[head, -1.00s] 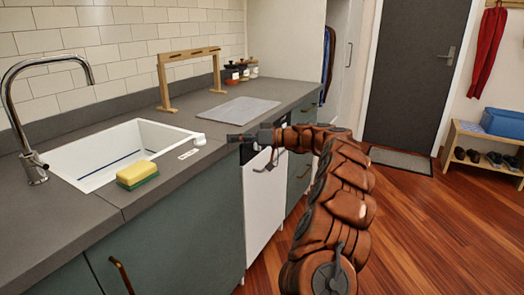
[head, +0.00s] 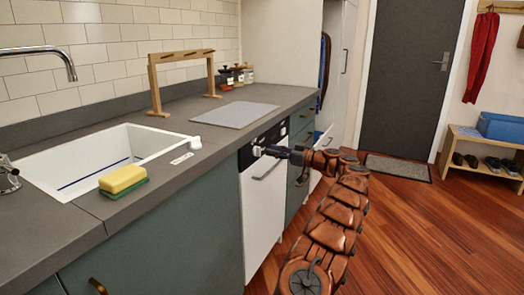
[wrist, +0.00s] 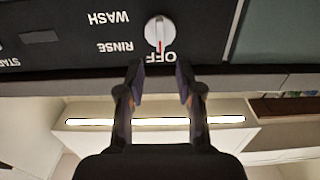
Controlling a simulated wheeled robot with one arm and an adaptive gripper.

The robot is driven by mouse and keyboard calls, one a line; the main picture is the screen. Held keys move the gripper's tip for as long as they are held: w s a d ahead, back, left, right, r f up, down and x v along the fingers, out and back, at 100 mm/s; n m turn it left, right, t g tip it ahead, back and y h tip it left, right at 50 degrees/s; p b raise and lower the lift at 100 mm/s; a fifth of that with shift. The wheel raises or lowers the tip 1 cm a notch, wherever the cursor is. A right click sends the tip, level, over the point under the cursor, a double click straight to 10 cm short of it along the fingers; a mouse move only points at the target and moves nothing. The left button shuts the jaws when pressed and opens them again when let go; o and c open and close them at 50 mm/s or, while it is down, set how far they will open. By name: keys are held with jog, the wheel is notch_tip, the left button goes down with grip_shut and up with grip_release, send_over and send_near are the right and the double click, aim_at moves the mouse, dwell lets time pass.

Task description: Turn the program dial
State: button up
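The program dial (wrist: 160,32) is a white round knob with a raised grip and a red mark, on a black control panel (wrist: 215,35). The wrist view is upside down; the red mark points at the OFF label, with RINSE and WASH printed beside it. My gripper (wrist: 160,85) is open and empty, its two fingertips apart and lined up below the dial in that picture, not around it. In the head view, my gripper (head: 268,150) is close in front of the panel at the top of the white dishwasher (head: 262,208).
The dishwasher handle (head: 268,170) sticks out just below the panel. Above is the grey counter (head: 215,140) with a sink (head: 130,148), a sponge (head: 123,180) and a cutting board (head: 236,114). The wooden floor (head: 420,230) to the right is clear.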

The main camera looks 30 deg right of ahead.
aim_at(260, 148)
jog(key=shift+x, duration=2.45)
grip_shut()
